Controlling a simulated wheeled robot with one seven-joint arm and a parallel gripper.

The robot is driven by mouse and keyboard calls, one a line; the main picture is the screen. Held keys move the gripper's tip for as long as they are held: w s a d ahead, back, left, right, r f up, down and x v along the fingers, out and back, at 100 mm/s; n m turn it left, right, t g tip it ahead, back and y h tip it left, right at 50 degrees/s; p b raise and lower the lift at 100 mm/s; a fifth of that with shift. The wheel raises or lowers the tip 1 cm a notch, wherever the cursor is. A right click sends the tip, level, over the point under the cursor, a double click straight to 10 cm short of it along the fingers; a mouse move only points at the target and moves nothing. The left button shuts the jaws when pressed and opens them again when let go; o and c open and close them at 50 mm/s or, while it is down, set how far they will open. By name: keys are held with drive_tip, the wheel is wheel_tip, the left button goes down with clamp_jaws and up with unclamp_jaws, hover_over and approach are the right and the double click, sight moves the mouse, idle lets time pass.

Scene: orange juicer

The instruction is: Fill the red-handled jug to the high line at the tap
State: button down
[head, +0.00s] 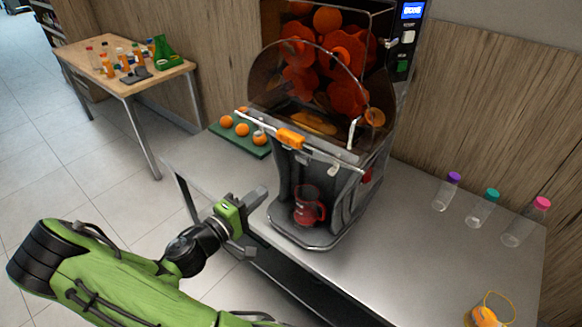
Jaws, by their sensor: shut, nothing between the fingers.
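The red-handled jug (307,206) stands upright in the lower bay of the orange juicer (335,165), on its drip tray (300,238). Its red handle is on the right side. The jug looks dark red, and I cannot make out its level lines or how much juice is in it. The tap above the jug is not clearly visible in the shadow of the bay. My gripper (256,197) is to the left of the juicer, apart from the jug, near the counter's front left edge. It is shut and empty.
Three clear bottles with purple (446,192), teal (483,208) and pink (526,221) caps stand on the counter (400,235) at right. A green tray of oranges (240,136) lies left of the juicer. An orange object (485,316) is at the front right. The counter's middle right is clear.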

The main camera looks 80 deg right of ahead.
sight(301, 163)
drive_tip(key=x, duration=1.3)
drive_tip(key=shift+s+d, duration=0.2)
drive_tip(key=shift+d, duration=0.05)
drive_tip(key=shift+f+b, duration=0.4)
drive_tip(key=shift+b, duration=0.75)
drive_tip(key=b, duration=0.1)
drive_tip(key=d+h+b, duration=0.1)
drive_tip(key=shift+s+f+g+b, duration=0.15)
drive_tip(key=shift+s+g+b, duration=0.1)
drive_tip(key=shift+g+b, duration=0.1)
idle(4.8)
